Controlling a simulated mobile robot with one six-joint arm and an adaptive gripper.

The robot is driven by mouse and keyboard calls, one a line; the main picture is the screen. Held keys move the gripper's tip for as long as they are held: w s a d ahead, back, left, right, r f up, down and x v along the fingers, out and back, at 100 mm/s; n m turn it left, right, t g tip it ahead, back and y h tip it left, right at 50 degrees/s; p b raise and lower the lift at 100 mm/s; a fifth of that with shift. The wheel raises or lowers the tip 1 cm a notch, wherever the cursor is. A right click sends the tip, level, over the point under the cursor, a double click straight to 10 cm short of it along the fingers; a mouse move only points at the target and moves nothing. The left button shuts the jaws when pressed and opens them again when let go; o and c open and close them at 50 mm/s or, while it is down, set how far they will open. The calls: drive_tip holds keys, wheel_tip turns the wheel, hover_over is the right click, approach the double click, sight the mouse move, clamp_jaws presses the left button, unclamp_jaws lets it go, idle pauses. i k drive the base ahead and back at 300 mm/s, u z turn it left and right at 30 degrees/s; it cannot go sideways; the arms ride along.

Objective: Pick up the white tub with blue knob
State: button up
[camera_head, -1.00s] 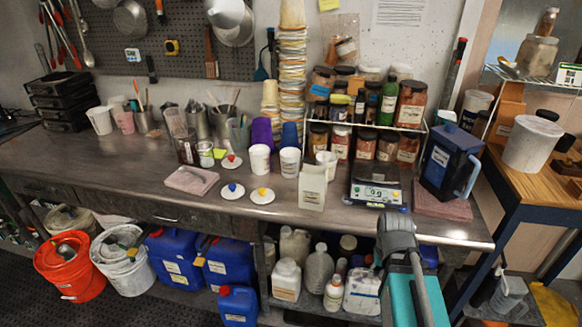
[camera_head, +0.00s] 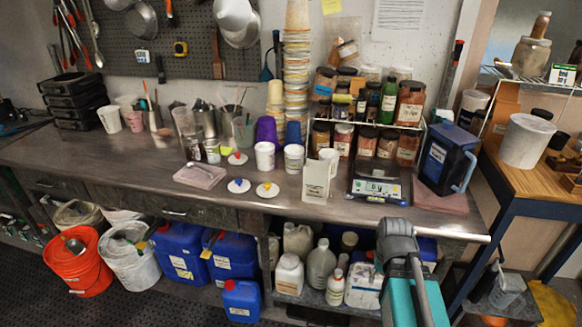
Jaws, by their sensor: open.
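A small white round piece with a blue knob (camera_head: 238,185) lies on the steel bench, left of the middle of the head view. It looks like a flat lid; I cannot tell whether a tub body is under it. Similar white pieces lie close by, one with a red knob (camera_head: 237,158) behind it and one with a yellow knob (camera_head: 267,190) to its right. My arm shows at the lower right, well away from these pieces; my gripper is not visible.
A pinkish slab (camera_head: 200,175) lies to the left. A cream box (camera_head: 315,184), a scale (camera_head: 377,187) and a dark blue jug (camera_head: 447,158) stand to the right. The steel bench front (camera_head: 150,185) is mostly clear. Containers sit below.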

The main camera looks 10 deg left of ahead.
sight(294, 160)
drive_tip(key=k, duration=1.15)
drive_tip(key=u, duration=0.45)
drive_tip(key=i, duration=2.15)
drive_tip(key=z, duration=0.55)
